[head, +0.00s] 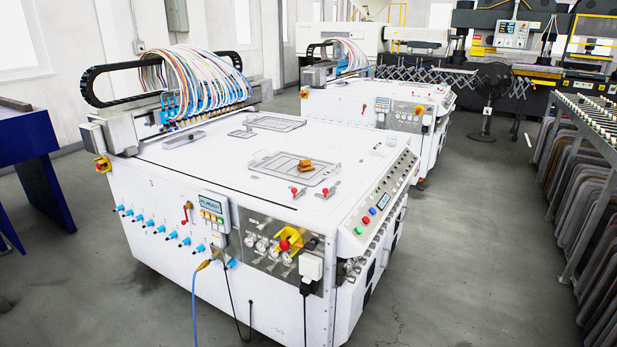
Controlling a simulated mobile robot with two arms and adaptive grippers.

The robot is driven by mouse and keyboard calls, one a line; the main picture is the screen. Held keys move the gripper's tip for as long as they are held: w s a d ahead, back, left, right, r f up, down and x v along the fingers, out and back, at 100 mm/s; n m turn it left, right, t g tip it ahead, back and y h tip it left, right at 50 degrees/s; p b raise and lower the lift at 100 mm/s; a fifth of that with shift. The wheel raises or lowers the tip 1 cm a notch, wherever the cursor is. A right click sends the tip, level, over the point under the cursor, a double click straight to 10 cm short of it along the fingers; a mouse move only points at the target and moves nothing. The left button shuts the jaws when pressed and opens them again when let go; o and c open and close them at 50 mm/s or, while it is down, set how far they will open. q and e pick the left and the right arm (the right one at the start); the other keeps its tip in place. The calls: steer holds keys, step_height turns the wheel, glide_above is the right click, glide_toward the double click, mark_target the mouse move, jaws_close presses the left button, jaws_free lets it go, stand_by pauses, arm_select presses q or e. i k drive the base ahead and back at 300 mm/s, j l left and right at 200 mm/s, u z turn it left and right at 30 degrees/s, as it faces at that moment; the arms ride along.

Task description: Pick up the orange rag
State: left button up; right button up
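A small orange rag (306,165) lies on a grey metal tray (275,169) set on the flat white top of the near machine (200,165). The rag looks folded or bunched; its fine shape is too small to tell. Nothing covers it. Neither of my grippers shows in the head view.
Two red-handled clamps (330,190) sit in front of the tray. A nozzle gantry with coloured hoses (190,80) stands at the machine's back left. A blue table (25,145) is at the left, a rack (590,130) at the right. Grey floor (460,260) right of the machine is clear.

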mark_target(303, 165)
steer(key=i, duration=0.35)
steer(key=j+z, duration=0.15)
steer(key=z, duration=0.6)
steer(key=i+j+z, duration=0.15)
steer(key=j+z, duration=0.2)
steer(key=j, duration=0.15)
steer(key=i+j+z, duration=0.1)
steer(key=j+z, duration=0.65)
steer(key=j, duration=0.25)
